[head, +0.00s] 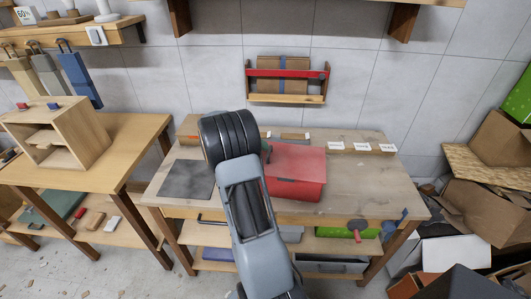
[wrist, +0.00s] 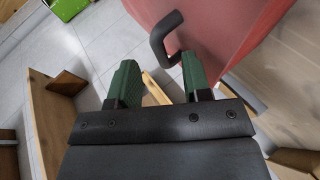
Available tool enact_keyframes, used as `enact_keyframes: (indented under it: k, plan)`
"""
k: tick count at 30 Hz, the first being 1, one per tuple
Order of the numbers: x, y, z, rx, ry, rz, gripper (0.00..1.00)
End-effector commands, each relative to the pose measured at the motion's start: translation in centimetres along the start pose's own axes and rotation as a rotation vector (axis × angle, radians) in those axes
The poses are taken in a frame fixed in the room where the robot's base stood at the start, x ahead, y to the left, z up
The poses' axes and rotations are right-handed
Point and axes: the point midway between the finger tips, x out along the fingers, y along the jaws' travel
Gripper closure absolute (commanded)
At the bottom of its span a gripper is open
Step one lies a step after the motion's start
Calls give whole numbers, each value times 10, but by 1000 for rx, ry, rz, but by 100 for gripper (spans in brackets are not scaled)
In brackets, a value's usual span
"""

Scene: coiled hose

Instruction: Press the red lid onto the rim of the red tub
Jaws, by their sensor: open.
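The red tub (head: 292,191) stands on the workbench, right of my arm. The lighter red lid (head: 298,160) lies over its top; I cannot tell from here whether it sits fully on the rim. In the wrist view a broad red surface (wrist: 225,35) fills the upper right, with a black bent handle (wrist: 165,36) at its edge. My gripper (wrist: 160,80) is open, its two green fingers apart and nothing between their tips. The handle is just beyond the fingertips. In the head view my arm hides most of the gripper, at the tub's left side.
The workbench (head: 345,185) is bare to the right of the tub. A dark grey mat (head: 187,179) lies left of my arm. White labels stand along the bench's back edge. A wall rack (head: 288,82) hangs behind. Cardboard boxes (head: 490,200) crowd the right side.

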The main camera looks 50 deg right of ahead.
Motion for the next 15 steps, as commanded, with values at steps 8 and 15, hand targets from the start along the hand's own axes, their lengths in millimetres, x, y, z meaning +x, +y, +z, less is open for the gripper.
enact_keyframes:
  k: [8,15]
  plan:
    - [-58,0,0,3,2,1,55]
    - [-92,2,0,3,0,3,55]
